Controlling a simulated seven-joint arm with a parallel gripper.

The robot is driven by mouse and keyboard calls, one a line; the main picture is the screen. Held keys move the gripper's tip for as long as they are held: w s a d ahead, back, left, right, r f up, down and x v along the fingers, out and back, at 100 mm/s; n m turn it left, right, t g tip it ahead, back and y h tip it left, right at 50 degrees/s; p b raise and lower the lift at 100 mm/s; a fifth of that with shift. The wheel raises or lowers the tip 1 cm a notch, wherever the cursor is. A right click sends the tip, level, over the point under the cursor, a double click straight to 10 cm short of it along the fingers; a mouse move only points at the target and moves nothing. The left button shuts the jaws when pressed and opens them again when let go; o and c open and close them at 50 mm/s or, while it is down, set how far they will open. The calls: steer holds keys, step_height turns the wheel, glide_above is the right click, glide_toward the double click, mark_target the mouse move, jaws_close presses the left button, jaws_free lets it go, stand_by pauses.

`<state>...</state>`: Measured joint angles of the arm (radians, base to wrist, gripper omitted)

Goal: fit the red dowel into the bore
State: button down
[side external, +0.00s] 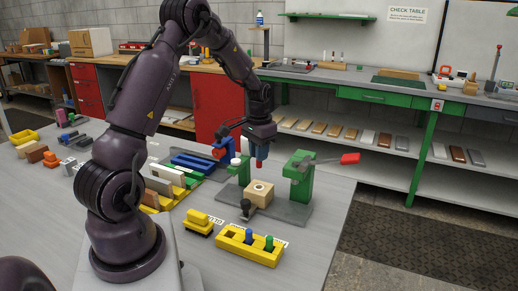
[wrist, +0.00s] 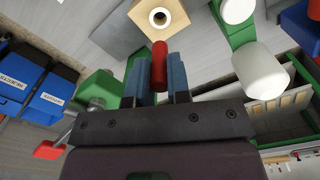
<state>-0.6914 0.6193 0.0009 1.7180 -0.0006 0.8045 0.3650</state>
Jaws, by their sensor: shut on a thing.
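My gripper (side external: 262,152) is shut on the red dowel (wrist: 159,65), which sits between the two blue fingers in the wrist view. In the side view only a little of the dowel's red (side external: 261,164) shows below the fingertips. The light wooden block (side external: 259,197) stands on a grey base plate below my gripper, with the round bore (side external: 260,187) in its top. In the wrist view the bore (wrist: 159,17) has a pale ring around a dark hole. The dowel is above the block and apart from it.
A green clamp (side external: 299,182) with a red-handled lever (side external: 349,158) stands right of the block. A black knob (side external: 245,208) is in front. A yellow rack (side external: 236,250) holds a blue and a green dowel. A yellow block (side external: 199,222) lies left of the rack. The table's right side is clear.

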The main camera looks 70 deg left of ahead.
mark_target(259, 168)
steer(key=shift+f, duration=2.9)
steer(key=shift+f, duration=1.55)
steer(key=c, duration=1)
jaws_free()
step_height(259, 168, up, 13)
